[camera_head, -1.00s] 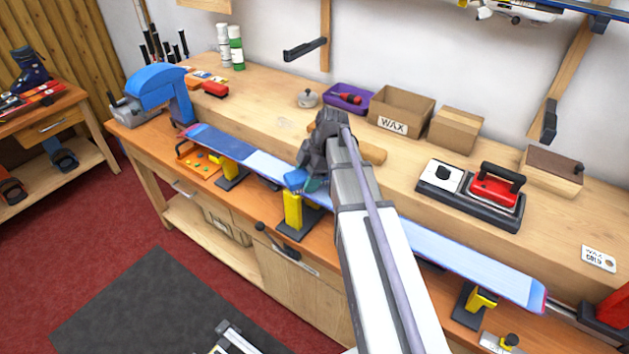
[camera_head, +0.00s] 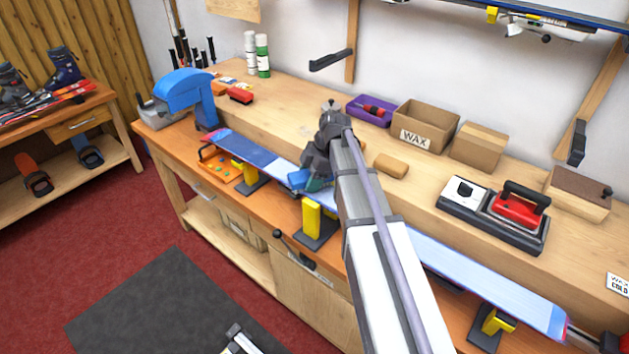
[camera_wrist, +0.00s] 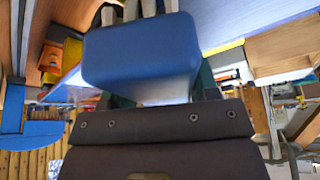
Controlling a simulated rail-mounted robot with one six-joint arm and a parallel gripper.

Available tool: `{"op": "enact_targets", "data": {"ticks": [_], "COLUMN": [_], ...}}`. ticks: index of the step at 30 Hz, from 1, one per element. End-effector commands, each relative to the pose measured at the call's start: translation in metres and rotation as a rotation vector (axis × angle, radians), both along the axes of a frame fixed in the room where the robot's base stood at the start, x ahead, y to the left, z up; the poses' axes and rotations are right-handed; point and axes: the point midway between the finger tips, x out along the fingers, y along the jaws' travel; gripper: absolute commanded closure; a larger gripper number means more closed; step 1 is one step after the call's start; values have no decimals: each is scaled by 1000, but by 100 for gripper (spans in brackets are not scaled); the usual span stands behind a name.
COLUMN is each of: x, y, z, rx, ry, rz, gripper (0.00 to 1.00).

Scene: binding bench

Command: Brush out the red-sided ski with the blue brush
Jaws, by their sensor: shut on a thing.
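The ski (camera_head: 480,280) lies base up across the yellow-topped vise stands on the bench, running from the blue machine side at left to the lower right. A thin red edge shows at its right end. My gripper (camera_head: 316,172) is over the ski's left-middle part, shut on the blue brush (camera_head: 299,180). The brush is at the ski's surface; whether its bristles touch cannot be told. In the wrist view the blue brush (camera_wrist: 140,52) fills the upper middle, with the pale ski (camera_wrist: 250,20) behind it. My arm hides the middle of the ski.
A red waxing iron (camera_head: 518,205) sits on its stand on the raised shelf, near the WAX box (camera_head: 424,127) and a cork block (camera_head: 391,164). A purple tray (camera_head: 370,109) and an orange tray (camera_head: 218,165) stand further left. Yellow vises (camera_head: 318,220) support the ski.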

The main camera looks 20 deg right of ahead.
Motion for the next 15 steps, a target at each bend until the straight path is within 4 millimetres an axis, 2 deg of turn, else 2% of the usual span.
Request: {"op": "enact_targets", "data": {"ticks": [4,11,15], "x": [16,19,30], "y": [8,11,16], "z": [-2,-2,-1], "rx": [0,0,0], "ry": [0,0,-1], "rz": [1,1,2], "gripper": [64,64,64]}}
